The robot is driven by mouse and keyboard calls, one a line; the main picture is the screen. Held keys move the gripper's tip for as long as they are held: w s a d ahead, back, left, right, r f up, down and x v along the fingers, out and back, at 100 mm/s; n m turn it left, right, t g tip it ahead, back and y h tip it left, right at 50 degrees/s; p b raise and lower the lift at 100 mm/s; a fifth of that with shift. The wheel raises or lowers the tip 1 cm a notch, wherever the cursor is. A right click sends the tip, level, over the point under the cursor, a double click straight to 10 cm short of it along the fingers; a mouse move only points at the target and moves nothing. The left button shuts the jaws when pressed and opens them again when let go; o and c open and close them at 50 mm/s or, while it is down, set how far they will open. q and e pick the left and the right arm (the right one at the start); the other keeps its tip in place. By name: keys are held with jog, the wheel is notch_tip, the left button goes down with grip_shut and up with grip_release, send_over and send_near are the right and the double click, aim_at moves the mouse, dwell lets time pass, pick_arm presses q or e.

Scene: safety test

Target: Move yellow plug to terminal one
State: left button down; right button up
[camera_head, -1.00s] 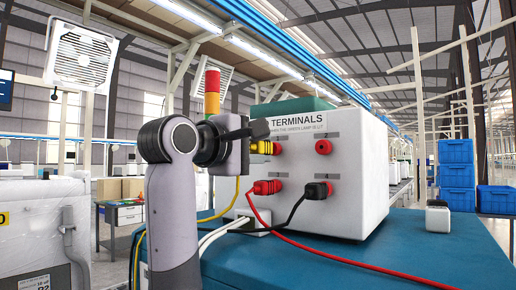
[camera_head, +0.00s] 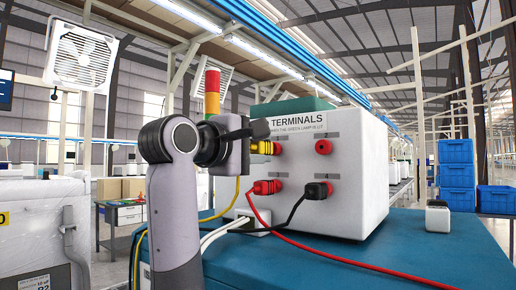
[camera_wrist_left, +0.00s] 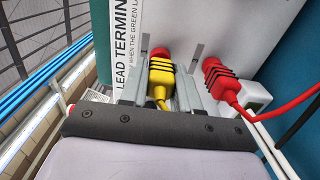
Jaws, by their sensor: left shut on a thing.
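The yellow plug (camera_head: 261,148) is at the upper left socket of the white terminal box (camera_head: 345,208), its nose in line with that red socket (camera_head: 277,148). It also shows in the left wrist view (camera_wrist_left: 160,76), between the two grey fingers of my left gripper (camera_wrist_left: 166,62), which is shut on it. The plug's nose meets or nearly meets the red socket; I cannot tell how deep it sits. Its yellow cable hangs down. My left gripper (camera_head: 252,141) is at the box's front face. My right gripper is not in view.
A red plug (camera_head: 266,187) sits in the lower left socket and a black plug (camera_head: 317,190) in the lower right. The upper right red socket (camera_head: 323,147) is empty. Red and black cables cross the blue-green table top (camera_head: 400,258). A small white device (camera_head: 438,217) stands at right.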

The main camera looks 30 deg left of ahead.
pick_arm(q)
jog(key=shift+w, duration=0.55)
jog(key=c, duration=0.7)
grip_release()
jog(key=shift+d, duration=0.1)
jog(key=shift+c, duration=0.2)
jog(key=s, duration=0.2)
jog(key=s+b, duration=0.1)
jog(key=s, duration=0.1)
jog(key=s+a+b, duration=0.1)
jog(key=s, duration=0.1)
jog(key=shift+s, duration=0.55)
